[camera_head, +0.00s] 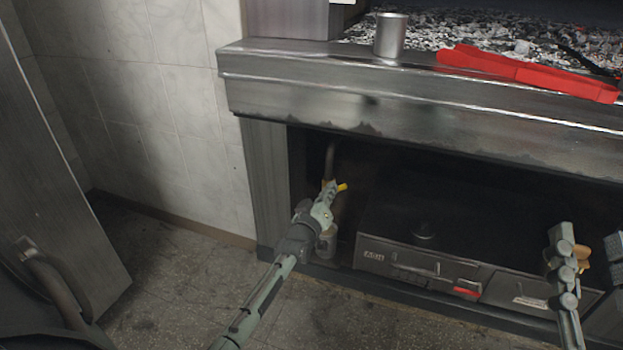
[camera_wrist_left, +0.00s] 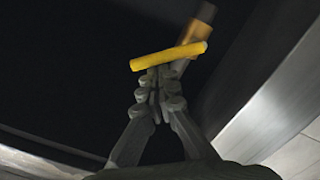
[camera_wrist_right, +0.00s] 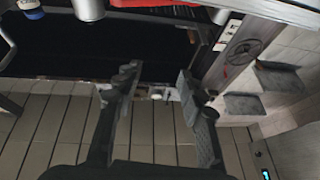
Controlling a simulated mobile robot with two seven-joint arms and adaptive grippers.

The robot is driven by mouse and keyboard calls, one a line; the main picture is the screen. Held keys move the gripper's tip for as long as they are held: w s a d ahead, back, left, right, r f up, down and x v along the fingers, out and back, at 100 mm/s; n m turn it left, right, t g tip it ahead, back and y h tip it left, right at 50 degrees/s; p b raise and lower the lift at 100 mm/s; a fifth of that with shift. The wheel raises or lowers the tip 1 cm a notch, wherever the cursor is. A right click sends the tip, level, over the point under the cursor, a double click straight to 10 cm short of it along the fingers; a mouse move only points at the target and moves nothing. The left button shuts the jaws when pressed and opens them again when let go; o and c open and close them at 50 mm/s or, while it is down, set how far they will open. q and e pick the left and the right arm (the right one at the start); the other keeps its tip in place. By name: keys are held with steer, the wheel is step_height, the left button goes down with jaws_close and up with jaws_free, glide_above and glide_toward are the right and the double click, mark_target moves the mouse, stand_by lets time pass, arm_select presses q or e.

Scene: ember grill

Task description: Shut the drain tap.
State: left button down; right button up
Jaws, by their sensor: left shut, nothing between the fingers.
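The drain tap has a yellow lever (camera_head: 342,187) at the end of a thin pipe (camera_head: 330,160) inside the left end of the opening under the grill. In the left wrist view the lever (camera_wrist_left: 170,56) lies crosswise, slightly tilted, in front of the brass tap body (camera_wrist_left: 194,38). My left gripper (camera_head: 328,195) is shut and empty, with its fingertips (camera_wrist_left: 160,75) right at the lever's near side; I cannot tell if they touch. It partly hides the tap in the head view. My right gripper (camera_head: 590,250) is open and empty at the right, away from the tap.
A small grey can (camera_head: 327,242) stands below the tap, partly behind my left gripper. The cabinet post (camera_head: 268,180) bounds the left.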

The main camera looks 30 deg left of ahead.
arm_select(q)
steer(key=f+m, duration=0.1)
steer(key=m, duration=0.1)
steer(key=d+f+m+p, duration=0.1)
steer(key=m, duration=0.1)
steer(key=d+m, duration=0.1)
steer(key=m, duration=0.1)
steer(key=shift+w+d+f, duration=0.15)
steer(key=shift+w+f, duration=0.15)
steer(key=shift+f, duration=0.1)
arm_select(e)
step_height(320, 180, down, 7)
steer(key=w+d+g+h, duration=0.1)
steer(key=w+g+h, duration=0.1)
steer(key=g, duration=0.2)
steer(key=shift+d+f, duration=0.2)
arm_select(q)
steer(key=shift+f, duration=0.1)
arm_select(e)
steer(key=shift+r, duration=0.1)
